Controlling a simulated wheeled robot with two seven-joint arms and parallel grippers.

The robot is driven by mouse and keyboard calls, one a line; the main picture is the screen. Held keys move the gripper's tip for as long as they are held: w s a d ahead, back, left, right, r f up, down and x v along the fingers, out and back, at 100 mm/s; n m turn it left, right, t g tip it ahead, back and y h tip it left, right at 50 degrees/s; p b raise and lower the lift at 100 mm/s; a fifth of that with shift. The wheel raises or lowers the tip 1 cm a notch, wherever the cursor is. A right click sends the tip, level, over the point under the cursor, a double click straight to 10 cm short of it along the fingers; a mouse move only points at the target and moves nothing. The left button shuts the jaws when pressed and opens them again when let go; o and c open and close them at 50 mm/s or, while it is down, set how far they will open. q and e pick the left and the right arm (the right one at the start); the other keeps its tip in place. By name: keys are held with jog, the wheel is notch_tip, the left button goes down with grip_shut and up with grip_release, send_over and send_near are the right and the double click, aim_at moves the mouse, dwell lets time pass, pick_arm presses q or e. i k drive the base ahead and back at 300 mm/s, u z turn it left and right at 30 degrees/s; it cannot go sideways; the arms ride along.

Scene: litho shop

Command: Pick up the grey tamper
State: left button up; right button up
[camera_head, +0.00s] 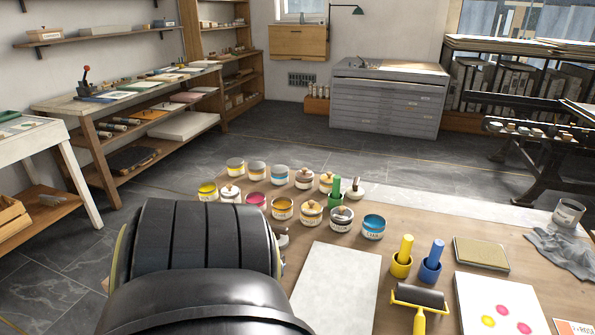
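No tamper that I can clearly tell as grey shows. A yellow tamper (402,258) and a blue tamper (432,262) stand upright on the wooden table (400,226), right of centre. A green tamper (335,193) stands among the cans. A small grey piece with a knob (355,189) is beside the green one; I cannot tell if it is a tamper. Another grey piece (283,238) is partly hidden by my black arm, which covers the lower left. Neither gripper is in view.
Several ink cans (311,213) stand in rows on the table. A pale slab (337,288), a black roller with yellow handle (419,298), a sponge-like block (481,254), a printed sheet (499,306), a grey cloth (561,250) and a tin (568,213) lie around.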

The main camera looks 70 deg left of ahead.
aim_at(281, 232)
jog(key=k, duration=0.45)
jog(key=u, duration=0.85)
